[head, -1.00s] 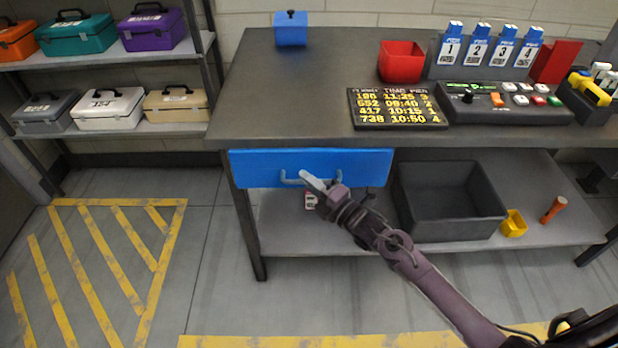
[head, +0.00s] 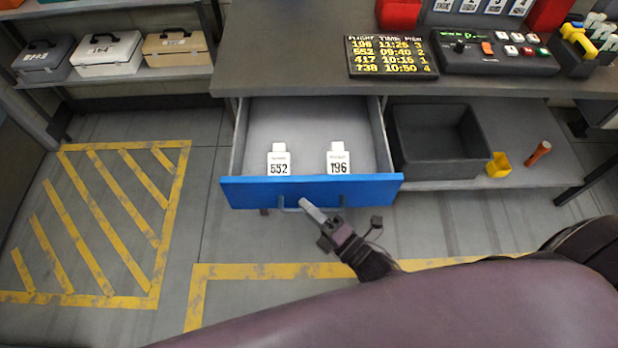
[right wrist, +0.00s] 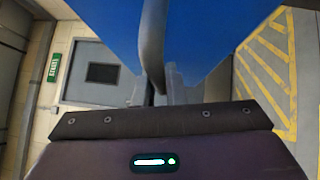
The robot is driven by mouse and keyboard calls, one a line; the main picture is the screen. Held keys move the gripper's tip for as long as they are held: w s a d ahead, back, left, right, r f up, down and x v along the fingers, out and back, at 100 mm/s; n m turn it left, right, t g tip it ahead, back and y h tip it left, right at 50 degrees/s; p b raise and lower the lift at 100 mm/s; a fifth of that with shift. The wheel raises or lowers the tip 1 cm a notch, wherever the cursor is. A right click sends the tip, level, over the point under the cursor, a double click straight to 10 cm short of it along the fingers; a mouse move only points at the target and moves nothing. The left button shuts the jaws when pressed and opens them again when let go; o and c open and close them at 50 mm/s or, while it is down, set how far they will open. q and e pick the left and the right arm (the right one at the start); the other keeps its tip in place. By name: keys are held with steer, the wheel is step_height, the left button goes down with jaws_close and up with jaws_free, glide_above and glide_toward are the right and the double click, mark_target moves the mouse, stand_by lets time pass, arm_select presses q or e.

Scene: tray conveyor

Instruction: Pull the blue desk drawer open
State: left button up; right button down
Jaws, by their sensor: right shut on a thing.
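The blue desk drawer (head: 310,192) stands pulled out from under the desk in the head view. Inside it lie two white tags, one marked 552 (head: 279,161) and one marked 196 (head: 339,161). My right gripper (head: 308,207) is shut on the drawer's handle (head: 288,209) at the middle of the blue front. In the right wrist view the handle (right wrist: 153,45) runs down between the fingers (right wrist: 162,90), with the blue front (right wrist: 215,30) behind it. The finger contact itself is partly hidden. My left gripper is not in view.
The grey desk (head: 300,60) carries a flight board (head: 391,57) and a button panel (head: 495,52). A dark bin (head: 438,140), a yellow cup (head: 499,165) and an orange torch (head: 540,153) are on the lower shelf. Floor in front of the drawer is clear.

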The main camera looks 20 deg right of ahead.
steer(key=shift+s+a+p, duration=0.2)
steer(key=shift+s+a, duration=0.05)
steer(key=shift+s, duration=0.6)
steer(key=shift+s+a+p, duration=0.15)
steer(key=shift+s+a, duration=0.05)
steer(key=shift+s, duration=0.65)
steer(key=c, duration=1.5)
jaws_free()
steer(key=v, duration=0.7)
steer(key=shift+s+d+b, duration=0.2)
steer(key=shift+s+b, duration=0.15)
steer(key=shift+b, duration=0.05)
